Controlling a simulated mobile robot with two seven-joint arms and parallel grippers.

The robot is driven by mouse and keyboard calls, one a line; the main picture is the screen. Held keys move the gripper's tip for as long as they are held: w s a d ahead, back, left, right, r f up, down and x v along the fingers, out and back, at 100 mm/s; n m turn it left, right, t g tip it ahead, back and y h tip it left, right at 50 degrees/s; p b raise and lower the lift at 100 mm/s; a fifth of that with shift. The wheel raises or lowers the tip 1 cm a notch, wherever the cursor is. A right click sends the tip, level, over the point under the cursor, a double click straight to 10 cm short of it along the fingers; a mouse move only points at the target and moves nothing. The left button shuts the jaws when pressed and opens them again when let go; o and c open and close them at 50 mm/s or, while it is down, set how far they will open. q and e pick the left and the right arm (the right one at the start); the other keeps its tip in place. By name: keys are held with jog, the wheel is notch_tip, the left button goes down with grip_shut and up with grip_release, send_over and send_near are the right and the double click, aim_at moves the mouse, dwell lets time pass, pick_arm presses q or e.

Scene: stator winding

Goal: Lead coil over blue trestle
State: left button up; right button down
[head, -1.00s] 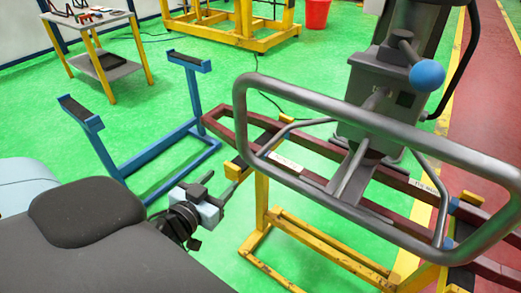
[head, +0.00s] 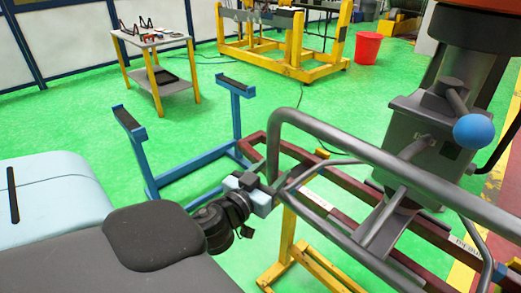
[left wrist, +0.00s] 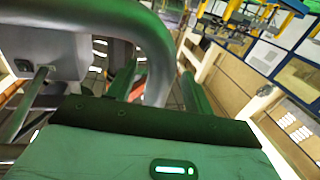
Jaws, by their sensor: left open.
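The blue trestle (head: 188,164) stands on the floor at centre-left in the head view, with two upright posts topped by dark pads. The coil is a long dark red loop (head: 300,151), with its far left end close to the trestle's right side and apart from its pads. It lies across a yellow stand (head: 287,235). My left gripper (head: 272,186) is open beside the coil's near side, by the left bend of a grey tube frame (head: 330,130). Whether it touches the tube is unclear. In the left wrist view, a red piece (left wrist: 124,80) shows beyond the gripper, beside the grey tube. My right gripper is not in view.
The grey tube frame and a grey unit with a blue ball knob (head: 474,131) cover much of the coil's right part. A small table (head: 150,40), a yellow frame (head: 290,68) and a red bucket (head: 367,48) stand farther back. Green floor around the trestle is clear.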

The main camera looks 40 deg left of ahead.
pick_arm(q)
jog(key=shift+w+a, duration=0.2)
jog(key=shift+w, duration=1.2)
jog(key=shift+c, duration=0.4)
grip_shut()
dwell(0.4)
dwell(1.6)
